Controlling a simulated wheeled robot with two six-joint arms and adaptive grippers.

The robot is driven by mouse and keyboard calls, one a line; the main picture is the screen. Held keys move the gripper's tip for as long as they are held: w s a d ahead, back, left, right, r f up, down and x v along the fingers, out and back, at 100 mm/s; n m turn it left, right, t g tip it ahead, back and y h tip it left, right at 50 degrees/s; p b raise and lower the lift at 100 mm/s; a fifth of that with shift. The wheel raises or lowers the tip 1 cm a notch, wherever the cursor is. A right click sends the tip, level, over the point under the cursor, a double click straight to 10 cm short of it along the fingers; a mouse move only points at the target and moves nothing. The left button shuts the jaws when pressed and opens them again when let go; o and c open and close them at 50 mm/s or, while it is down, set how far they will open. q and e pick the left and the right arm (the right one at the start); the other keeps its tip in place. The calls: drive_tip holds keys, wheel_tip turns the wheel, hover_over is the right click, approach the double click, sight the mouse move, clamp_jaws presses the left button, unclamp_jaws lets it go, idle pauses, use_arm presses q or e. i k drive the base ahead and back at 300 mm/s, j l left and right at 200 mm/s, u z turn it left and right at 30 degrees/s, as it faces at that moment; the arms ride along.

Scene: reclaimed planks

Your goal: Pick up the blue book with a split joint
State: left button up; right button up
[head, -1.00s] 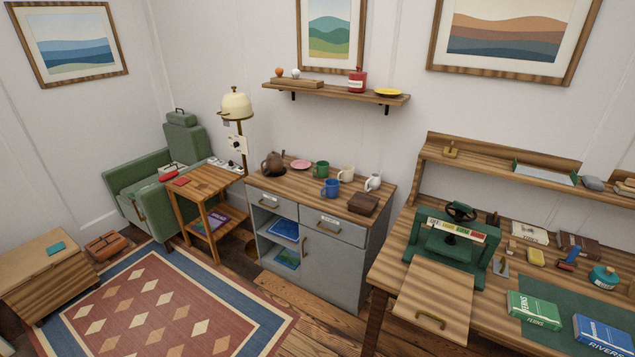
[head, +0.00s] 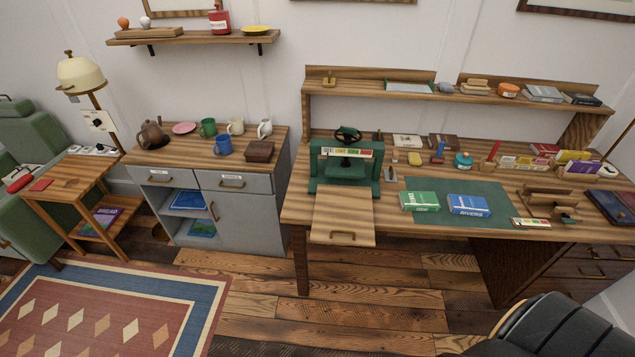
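A blue book labelled RIVERS (head: 469,205) lies on the green mat (head: 505,198) on the workbench, beside a green book (head: 420,201). A blue book (head: 190,200) lies on the upper shelf of the grey cabinet, and another blue item (head: 202,228) is on its lower shelf. A dark blue book (head: 609,206) lies at the bench's right end. I cannot tell from here which one has a split joint. Neither of my grippers is in view.
A green press (head: 345,170) stands at the left of the wooden bench, with a board (head: 344,212) in front. A dark padded object (head: 560,325) fills the bottom right corner. The plank floor (head: 330,315) before the bench is mostly clear. The rug (head: 110,310) lies left.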

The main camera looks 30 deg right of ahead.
sight(467, 205)
drive_tip(key=z, duration=2.05)
